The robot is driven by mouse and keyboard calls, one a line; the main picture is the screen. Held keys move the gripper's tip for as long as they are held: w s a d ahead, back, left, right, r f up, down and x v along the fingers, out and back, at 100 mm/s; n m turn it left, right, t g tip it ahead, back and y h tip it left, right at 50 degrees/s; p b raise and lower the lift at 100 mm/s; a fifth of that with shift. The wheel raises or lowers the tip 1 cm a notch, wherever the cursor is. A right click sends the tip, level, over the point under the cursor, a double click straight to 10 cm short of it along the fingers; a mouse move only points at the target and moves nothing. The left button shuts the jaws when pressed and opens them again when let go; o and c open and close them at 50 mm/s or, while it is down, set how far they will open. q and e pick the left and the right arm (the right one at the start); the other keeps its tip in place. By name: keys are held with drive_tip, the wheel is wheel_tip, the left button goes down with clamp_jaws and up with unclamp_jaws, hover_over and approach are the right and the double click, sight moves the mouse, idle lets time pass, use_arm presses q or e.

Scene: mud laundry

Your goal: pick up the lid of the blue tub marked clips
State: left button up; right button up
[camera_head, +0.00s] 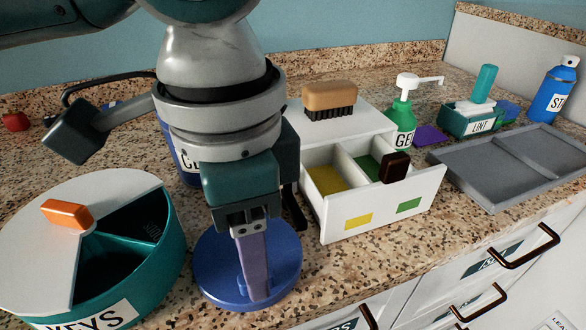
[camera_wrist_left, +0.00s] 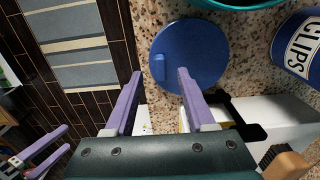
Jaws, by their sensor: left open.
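The blue round lid (camera_head: 218,265) lies flat on the speckled counter, with a small blue handle block at its front. It also shows in the left wrist view (camera_wrist_left: 205,50), with its handle (camera_wrist_left: 158,68) between and beyond the fingertips. My left gripper (camera_head: 258,292) is open, pointing down over the lid's handle; it also shows in the left wrist view (camera_wrist_left: 160,74). I cannot tell whether a finger touches the lid. The blue tub marked CLIPS (camera_wrist_left: 297,47) stands behind, mostly hidden by my left arm in the head view (camera_head: 186,158). My right gripper (camera_wrist_left: 66,138) is open and empty, away from the counter.
A round teal KEYS container (camera_head: 165,258) with a white partial cover stands left of the lid. A white box with an open drawer (camera_head: 335,222) stands right, a brush (camera_head: 330,97) on top. A green bottle (camera_head: 402,122), LINT box (camera_head: 465,125) and grey tray (camera_head: 500,165) are farther right.

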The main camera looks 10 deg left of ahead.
sight(217, 271)
use_arm(q)
wheel_tip(217, 271, down, 3)
drive_tip(key=shift+f, duration=0.15)
drive_tip(key=shift+c, duration=0.3)
clamp_jaws()
idle(0.3)
